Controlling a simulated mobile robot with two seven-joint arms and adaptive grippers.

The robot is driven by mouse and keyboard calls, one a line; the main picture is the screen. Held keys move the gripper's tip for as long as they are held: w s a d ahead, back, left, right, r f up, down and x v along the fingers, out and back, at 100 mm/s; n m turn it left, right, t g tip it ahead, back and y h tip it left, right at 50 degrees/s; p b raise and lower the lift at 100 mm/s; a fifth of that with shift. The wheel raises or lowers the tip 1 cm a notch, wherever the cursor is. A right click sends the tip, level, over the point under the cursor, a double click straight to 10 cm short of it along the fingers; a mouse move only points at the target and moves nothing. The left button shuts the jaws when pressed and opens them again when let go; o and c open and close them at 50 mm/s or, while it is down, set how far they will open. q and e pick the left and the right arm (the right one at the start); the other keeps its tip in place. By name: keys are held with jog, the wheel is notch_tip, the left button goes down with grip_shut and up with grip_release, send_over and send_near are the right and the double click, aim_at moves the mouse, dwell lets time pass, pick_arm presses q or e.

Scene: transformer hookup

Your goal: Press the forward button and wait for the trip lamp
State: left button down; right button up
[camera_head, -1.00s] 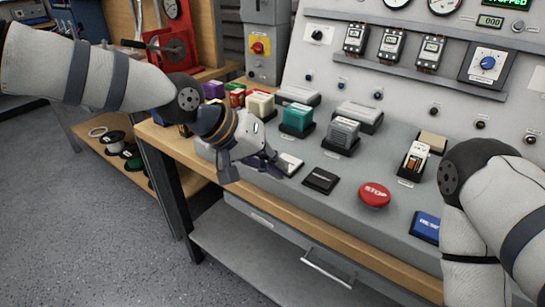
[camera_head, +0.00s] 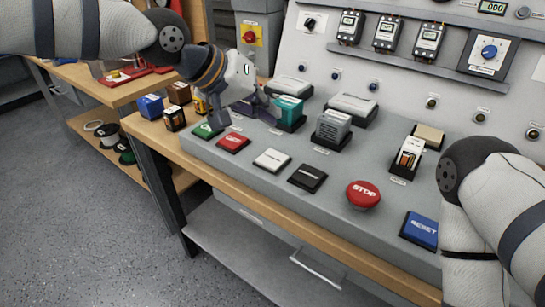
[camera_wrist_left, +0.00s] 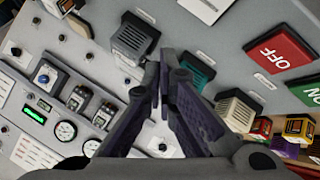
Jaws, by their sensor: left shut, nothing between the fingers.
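The push buttons lie in a row along the front of the grey console: green (camera_head: 207,130), red OFF (camera_head: 233,143), white (camera_head: 271,160) and black (camera_head: 307,178), then the round red STOP button (camera_head: 363,194) and the blue RESET button (camera_head: 422,230). I cannot read which is forward, and I cannot make out a trip lamp. My left gripper (camera_head: 268,112) is shut and empty, above the console behind the green and red buttons, left of the teal block (camera_head: 288,110). The left wrist view shows its closed fingers (camera_wrist_left: 166,62) and the OFF button (camera_wrist_left: 280,50). My right gripper is out of view.
A grey finned block (camera_head: 332,127) and a small white-and-orange device (camera_head: 409,155) stand on the console. Small coloured boxes (camera_head: 151,106) sit on the bench at left. The area above the black button is free.

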pick_arm(q)
send_over(269, 156)
notch_tip(269, 156, down, 4)
jog(key=shift+f+b, duration=0.2)
jog(key=shift+b, duration=0.1)
jog(key=shift+f, duration=0.95)
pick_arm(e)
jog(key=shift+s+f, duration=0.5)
pick_arm(q)
jog(key=shift+f, duration=0.1)
jog(key=shift+f, duration=0.35)
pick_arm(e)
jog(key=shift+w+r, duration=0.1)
pick_arm(q)
jog(key=shift+f, duration=0.5)
dwell(0.4)
jog(key=shift+r+p, duration=0.3)
jog(key=shift+r, duration=0.6)
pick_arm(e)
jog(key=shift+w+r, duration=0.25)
